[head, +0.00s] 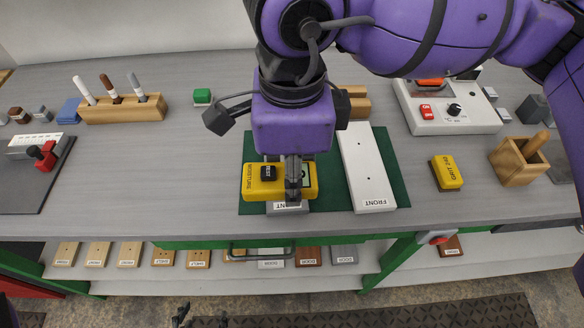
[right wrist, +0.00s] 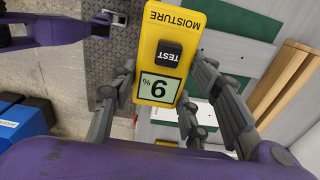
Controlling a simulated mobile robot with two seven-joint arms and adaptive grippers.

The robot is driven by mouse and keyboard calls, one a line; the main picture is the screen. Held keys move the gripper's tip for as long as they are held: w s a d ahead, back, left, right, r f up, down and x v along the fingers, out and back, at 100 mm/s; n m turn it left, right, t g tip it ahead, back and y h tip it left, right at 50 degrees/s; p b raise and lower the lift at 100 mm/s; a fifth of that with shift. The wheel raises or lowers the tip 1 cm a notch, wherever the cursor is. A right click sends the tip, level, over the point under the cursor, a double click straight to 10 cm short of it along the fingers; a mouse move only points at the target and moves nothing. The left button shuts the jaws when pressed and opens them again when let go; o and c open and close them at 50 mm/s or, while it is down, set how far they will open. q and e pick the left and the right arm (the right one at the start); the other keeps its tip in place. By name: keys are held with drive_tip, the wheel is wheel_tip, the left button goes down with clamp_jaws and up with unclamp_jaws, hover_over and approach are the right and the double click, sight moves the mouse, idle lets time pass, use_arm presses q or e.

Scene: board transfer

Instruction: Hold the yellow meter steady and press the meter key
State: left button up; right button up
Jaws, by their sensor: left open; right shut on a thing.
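The yellow moisture meter (head: 256,190) is over the front end of a pale board on the green mat; I cannot tell whether it touches the board. My right gripper (head: 293,185) reaches down over its right part. In the right wrist view the meter (right wrist: 190,40) sits between the right gripper's fingers (right wrist: 158,98), which are shut on it. Its black TEST key (right wrist: 168,53) is uncovered and its display (right wrist: 158,88) shows a digit with a percent sign, upside down. My left gripper (head: 202,317) is open and empty at the bottom edge, apart from the meter.
Another pale board (head: 366,170) marked FRONT lies right of the meter on the green mat (head: 393,165). A yellow grit block (head: 446,173), a wooden holder (head: 518,163) and a control box (head: 450,118) stand further right. A marker rack (head: 125,108) is at the left. Labelled pieces line the lower shelf.

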use_arm(q)
drive_tip(key=s+f+b, duration=0.3)
drive_tip(key=f, duration=0.2)
drive_tip(key=shift+s+f+g+b, duration=0.2)
drive_tip(key=shift+s+g+b, duration=0.1)
drive_tip(key=shift+s+g, duration=0.1)
use_arm(e)
drive_tip(key=w, duration=1.4)
drive_tip(key=shift+d, duration=0.25)
idle(0.4)
use_arm(q)
drive_tip(key=shift+w+r, duration=0.1)
drive_tip(key=shift+w, duration=0.05)
idle(0.3)
